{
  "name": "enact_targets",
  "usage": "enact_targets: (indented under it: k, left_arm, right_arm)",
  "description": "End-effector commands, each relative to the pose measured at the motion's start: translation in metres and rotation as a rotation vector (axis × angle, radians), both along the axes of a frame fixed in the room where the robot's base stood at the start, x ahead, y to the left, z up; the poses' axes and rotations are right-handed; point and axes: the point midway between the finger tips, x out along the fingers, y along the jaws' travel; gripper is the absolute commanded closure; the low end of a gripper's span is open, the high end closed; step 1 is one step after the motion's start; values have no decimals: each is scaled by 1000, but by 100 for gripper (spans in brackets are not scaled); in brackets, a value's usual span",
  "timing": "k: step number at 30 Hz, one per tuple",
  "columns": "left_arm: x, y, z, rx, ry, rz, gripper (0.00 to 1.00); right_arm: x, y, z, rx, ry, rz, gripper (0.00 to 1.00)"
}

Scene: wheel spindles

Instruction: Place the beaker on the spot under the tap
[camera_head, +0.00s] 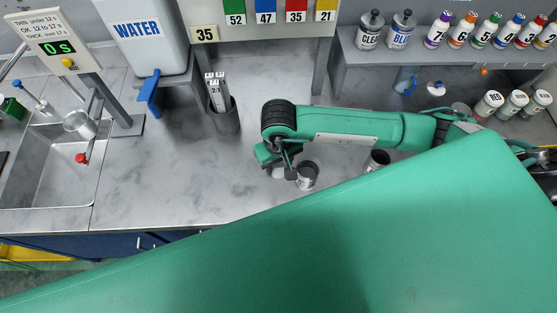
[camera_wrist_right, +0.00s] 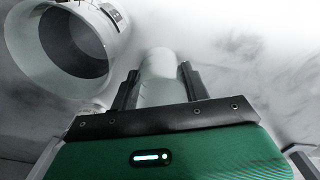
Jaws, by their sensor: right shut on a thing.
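My right gripper (camera_head: 277,165) is over the middle of the counter, its fingers pointing down. In the right wrist view its fingers (camera_wrist_right: 160,88) are shut on a pale, rounded, cylindrical thing that looks like the beaker (camera_wrist_right: 159,66). Only a small whitish part of the beaker (camera_head: 278,173) shows under the gripper in the head view. I cannot tell whether it touches the counter. The water tank (camera_head: 150,38) stands at the upper left with a blue tap (camera_head: 149,95) at its front. I see no clear mark on the counter below the tap. My left gripper is not in view.
A grey cup with a dark inside (camera_head: 307,176) stands close right of my right gripper; another cup (camera_head: 377,160) is farther right. A dark holder (camera_head: 225,118) with numbered strips stands between tank and gripper. The sink (camera_head: 50,180) is at left. Counter left of the gripper is clear.

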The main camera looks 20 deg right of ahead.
Motion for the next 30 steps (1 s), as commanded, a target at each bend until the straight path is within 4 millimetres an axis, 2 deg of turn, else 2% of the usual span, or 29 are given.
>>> enact_targets:
  k: [6,7,10,19,23,24,30]
  left_arm:
    - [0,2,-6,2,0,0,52]
    - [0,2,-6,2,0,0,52]
    - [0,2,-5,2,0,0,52]
    - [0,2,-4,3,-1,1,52]
    - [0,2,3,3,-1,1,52]
    - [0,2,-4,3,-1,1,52]
    - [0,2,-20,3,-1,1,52]
  right_arm:
    - [0,0,-4,0,-1,0,75]
    - [0,0,-4,0,0,0,51]
    - [0,0,-2,0,0,0,32]
    - [0,0,-2,0,0,-1,31]
    - [0,0,3,0,1,-1,31]
    - [1,0,5,1,-3,0,31]
    - [2,0,39,3,-6,2,31]
